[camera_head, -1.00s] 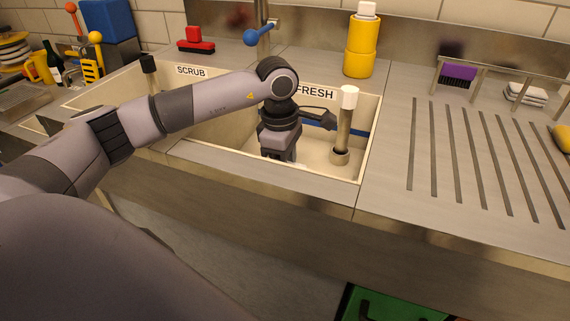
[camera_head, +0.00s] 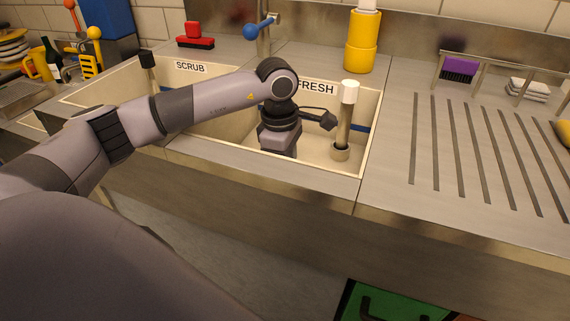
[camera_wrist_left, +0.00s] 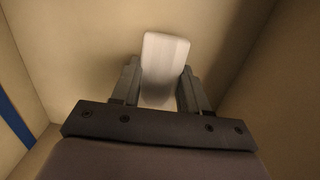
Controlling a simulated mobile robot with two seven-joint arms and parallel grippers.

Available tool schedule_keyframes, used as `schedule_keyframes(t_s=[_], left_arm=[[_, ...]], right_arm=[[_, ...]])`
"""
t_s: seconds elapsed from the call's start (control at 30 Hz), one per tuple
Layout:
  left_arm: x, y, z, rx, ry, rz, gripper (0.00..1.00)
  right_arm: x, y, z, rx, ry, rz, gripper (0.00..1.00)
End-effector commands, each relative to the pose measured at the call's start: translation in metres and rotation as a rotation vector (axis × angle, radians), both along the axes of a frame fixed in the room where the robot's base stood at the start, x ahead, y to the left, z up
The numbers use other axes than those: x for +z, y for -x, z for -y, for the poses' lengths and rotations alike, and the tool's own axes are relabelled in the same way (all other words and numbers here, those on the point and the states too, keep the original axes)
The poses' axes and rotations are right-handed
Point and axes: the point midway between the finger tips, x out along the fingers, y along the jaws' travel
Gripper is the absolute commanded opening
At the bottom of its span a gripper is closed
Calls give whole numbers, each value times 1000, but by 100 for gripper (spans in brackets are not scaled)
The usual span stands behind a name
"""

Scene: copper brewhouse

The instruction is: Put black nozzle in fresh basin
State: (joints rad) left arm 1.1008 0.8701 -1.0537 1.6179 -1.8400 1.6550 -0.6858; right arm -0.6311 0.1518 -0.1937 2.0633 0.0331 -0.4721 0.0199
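My left arm reaches over the fresh basin (camera_head: 362,165), and my left gripper (camera_wrist_left: 160,75) points down inside it. In the head view the fingertips are hidden by the wrist and the basin's front rim. In the left wrist view a pale, rounded block-like object lies between the two fingers, which stand apart at about its width. I cannot tell whether they grip it. No black nozzle can be made out for certain; a dark rounded part (camera_head: 318,119) on a thin cable shows beside my left wrist. My right gripper is not in view.
A white-capped standpipe (camera_head: 345,115) stands close right of my wrist in the fresh basin. The scrub basin (camera_head: 110,92) lies left, with a black-capped pipe (camera_head: 148,62). A faucet (camera_head: 263,30) and yellow bottle (camera_head: 361,42) stand behind. The ribbed drainboard (camera_head: 475,150) is mostly clear.

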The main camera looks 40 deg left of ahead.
Motion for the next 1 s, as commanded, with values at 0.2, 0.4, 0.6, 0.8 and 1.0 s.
schedule_keyframes(t_s=[0.2, 0.4, 0.6, 0.8, 1.0], left_arm=[[0, 0, 0, 0, 0, 0, 44], [0, 0, 0, 0, 0, 0, 74], [0, 0, 0, 0, 0, 0, 74], [5, 0, 0, 0, 1, 1, 74], [15, 0, -1, 0, 0, 1, 74]], right_arm=[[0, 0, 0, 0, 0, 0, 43], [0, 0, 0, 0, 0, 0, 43], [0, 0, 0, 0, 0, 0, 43], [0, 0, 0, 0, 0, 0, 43], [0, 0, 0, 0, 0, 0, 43]])
